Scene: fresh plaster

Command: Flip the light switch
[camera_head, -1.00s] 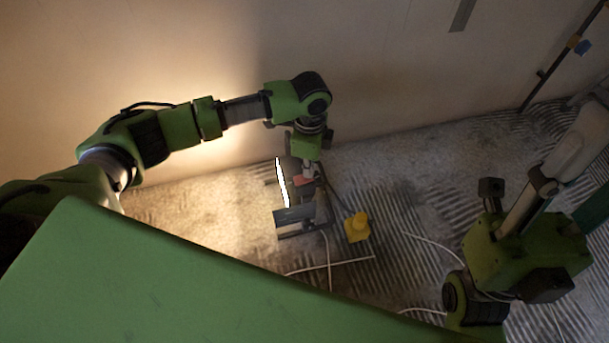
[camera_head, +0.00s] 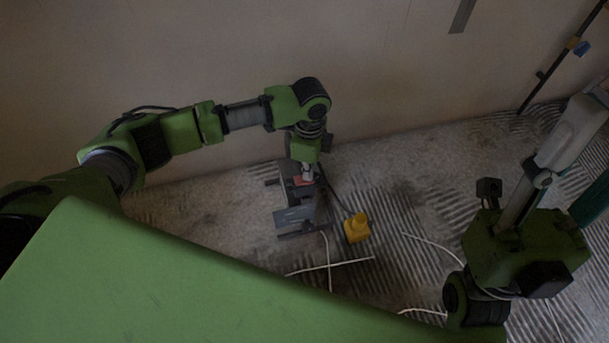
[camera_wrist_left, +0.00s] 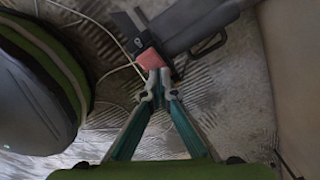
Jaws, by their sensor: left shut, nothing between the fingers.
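A work lamp (camera_head: 293,216) stands on the floor near the wall, and its light is off. Its red switch (camera_head: 302,181) is on the near top side; it also shows in the left wrist view (camera_wrist_left: 150,59). My left gripper (camera_head: 308,174) points down at the lamp. In the left wrist view its fingertips (camera_wrist_left: 159,72) are together, empty, right at the lower edge of the red switch and seem to touch it. The fingers hide part of the switch. My right gripper (camera_head: 560,150) shows partly at the right edge, far from the lamp.
A yellow object (camera_head: 357,228) lies on the floor right of the lamp. White cables (camera_head: 330,265) cross the ridged floor in front of it. The plain wall (camera_head: 350,70) rises close behind the lamp. A dark pole (camera_head: 555,65) leans at the upper right.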

